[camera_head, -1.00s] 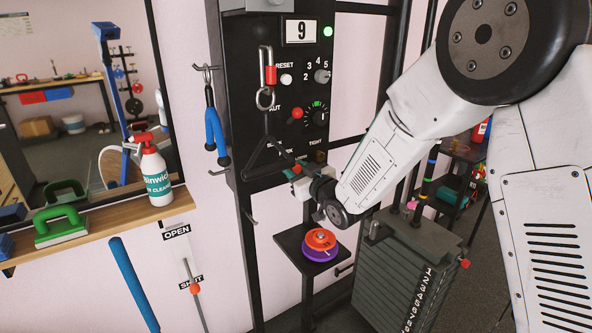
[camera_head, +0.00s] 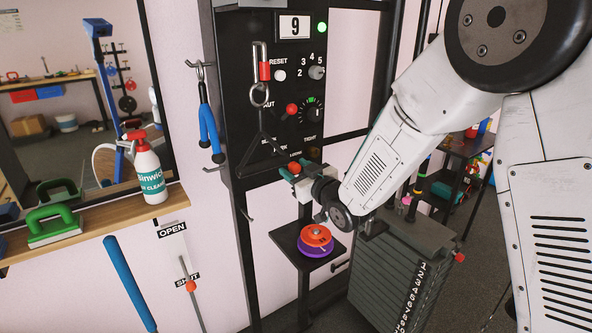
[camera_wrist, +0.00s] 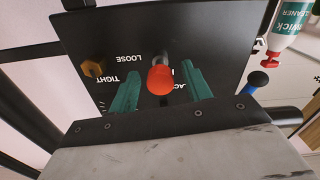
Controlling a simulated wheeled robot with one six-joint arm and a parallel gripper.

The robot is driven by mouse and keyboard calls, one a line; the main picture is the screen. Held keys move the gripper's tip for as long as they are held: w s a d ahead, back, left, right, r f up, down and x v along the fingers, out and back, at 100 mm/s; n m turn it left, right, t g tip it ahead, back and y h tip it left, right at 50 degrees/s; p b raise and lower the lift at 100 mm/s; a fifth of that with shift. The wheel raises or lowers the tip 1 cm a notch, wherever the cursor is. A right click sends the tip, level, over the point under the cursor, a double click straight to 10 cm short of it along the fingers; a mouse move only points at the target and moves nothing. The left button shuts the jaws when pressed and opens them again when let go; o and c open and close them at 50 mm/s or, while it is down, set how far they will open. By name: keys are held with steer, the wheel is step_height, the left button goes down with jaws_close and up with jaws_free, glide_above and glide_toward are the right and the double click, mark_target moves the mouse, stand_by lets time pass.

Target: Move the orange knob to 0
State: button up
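A small orange-brown knob (camera_wrist: 93,68) sits on the black panel (camera_wrist: 210,40) beside the words LOOSE and TIGHT in the wrist view. It is small and dark in the head view (camera_head: 315,153). My gripper (camera_wrist: 160,90) is open, with its two teal fingers apart. A red-orange rounded knob (camera_wrist: 160,79) on a metal stem shows between the fingers, with gaps on both sides. The orange-brown knob lies outside the fingers, to their left. In the head view my gripper (camera_head: 290,173) is at the panel's lower edge. I see no 0 mark near either knob.
The panel also carries a red-tipped lever (camera_head: 291,109), a dial (camera_head: 312,111), a numbered selector (camera_head: 317,72) and a hanging black triangle handle (camera_head: 262,140). Below, orange and purple plates (camera_head: 316,238) rest on a small shelf. A weight stack (camera_head: 400,275) stands to the right.

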steer(key=v, duration=0.7)
steer(key=shift+s+d, duration=0.25)
steer(key=shift+s, duration=0.1)
steer(key=s+d+f+m+g+h, duration=0.1)
steer(key=d+f+g+h, duration=0.25)
steer(key=f, duration=0.45)
steer(key=s+d+f+m+g+h, duration=0.2)
steer(key=s+d+g+h, duration=0.25)
steer(key=s+d, duration=0.25)
steer(key=s+d+r+m+g, duration=0.2)
steer(key=s+r, duration=0.3)
steer(key=s, duration=0.4)
steer(key=s+d+r+m+g+h, duration=0.1)
steer(key=s+d+r, duration=0.4)
steer(key=s, duration=0.5)
steer(key=s+d+r+m+g+h, duration=0.1)
steer(key=s+d+r, duration=0.3)
steer(key=s, duration=0.5)
step_height(320, 180, up, 3)
steer(key=shift+d+f+m+g, duration=0.25)
steer(key=shift+m+g, duration=0.55)
